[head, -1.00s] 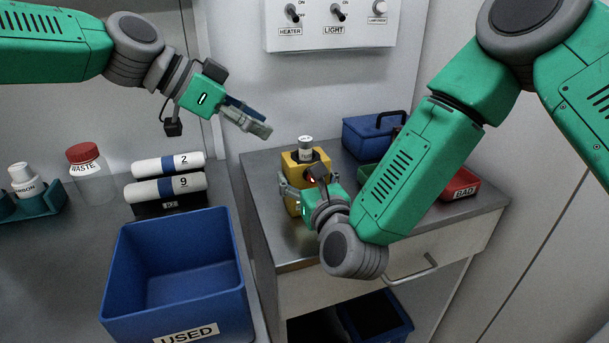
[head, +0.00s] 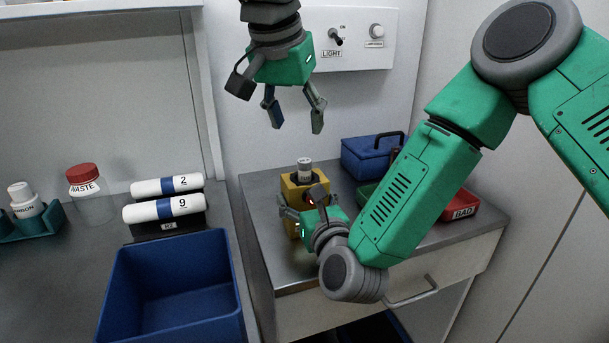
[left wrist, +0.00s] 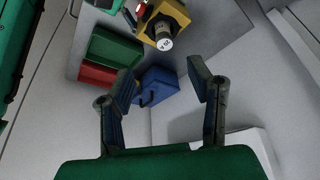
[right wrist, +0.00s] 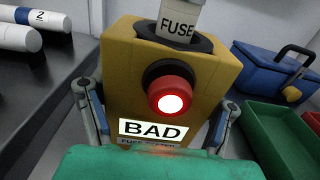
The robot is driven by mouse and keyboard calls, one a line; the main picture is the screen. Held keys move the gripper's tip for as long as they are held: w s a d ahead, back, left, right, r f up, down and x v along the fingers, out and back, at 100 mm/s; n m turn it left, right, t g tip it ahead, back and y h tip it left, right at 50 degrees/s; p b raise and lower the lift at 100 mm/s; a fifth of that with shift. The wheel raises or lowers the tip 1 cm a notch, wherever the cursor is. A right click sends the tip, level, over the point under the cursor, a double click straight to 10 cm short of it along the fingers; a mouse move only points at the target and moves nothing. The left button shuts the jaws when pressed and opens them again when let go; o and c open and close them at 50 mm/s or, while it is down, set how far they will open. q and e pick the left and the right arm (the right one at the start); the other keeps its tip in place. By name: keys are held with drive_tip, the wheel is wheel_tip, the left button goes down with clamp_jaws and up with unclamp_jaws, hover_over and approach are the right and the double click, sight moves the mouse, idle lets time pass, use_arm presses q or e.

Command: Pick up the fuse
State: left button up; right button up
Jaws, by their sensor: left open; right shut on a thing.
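The fuse (head: 304,166) is a small light cylinder with a grey cap. It stands upright in the top socket of a yellow box (right wrist: 218,75); its label "FUSE" shows in the right wrist view (right wrist: 177,30). The box has a lit red lamp (right wrist: 171,97) and a lit "BAD" sign (right wrist: 153,130). My right gripper (right wrist: 158,112) is shut on the yellow box, one finger on each side. My left gripper (head: 294,117) is open and empty, pointing down above the fuse. In the left wrist view the fuse (left wrist: 164,43) lies beyond the open fingers (left wrist: 165,83).
On the right bench stand a blue box with a handle (head: 368,158), a green tray (right wrist: 275,138) and a red tray marked BAD (head: 461,200). A blue bin (head: 125,290), white cylinders (head: 165,208) and a WASTE jar (head: 92,205) are left. A switch panel (head: 365,50) is behind my left gripper.

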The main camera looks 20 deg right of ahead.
sight(303, 161)
use_arm(q)
drive_tip(key=x, duration=0.6)
drive_tip(key=shift+w+d+f, duration=0.1)
drive_tip(key=shift+w+f, duration=0.1)
drive_tip(key=shift+w+x, duration=0.1)
drive_tip(key=shift+x, duration=1.2)
drive_tip(key=shift+w+x, duration=0.15)
drive_tip(key=shift+x, duration=1.15)
clamp_jaws()
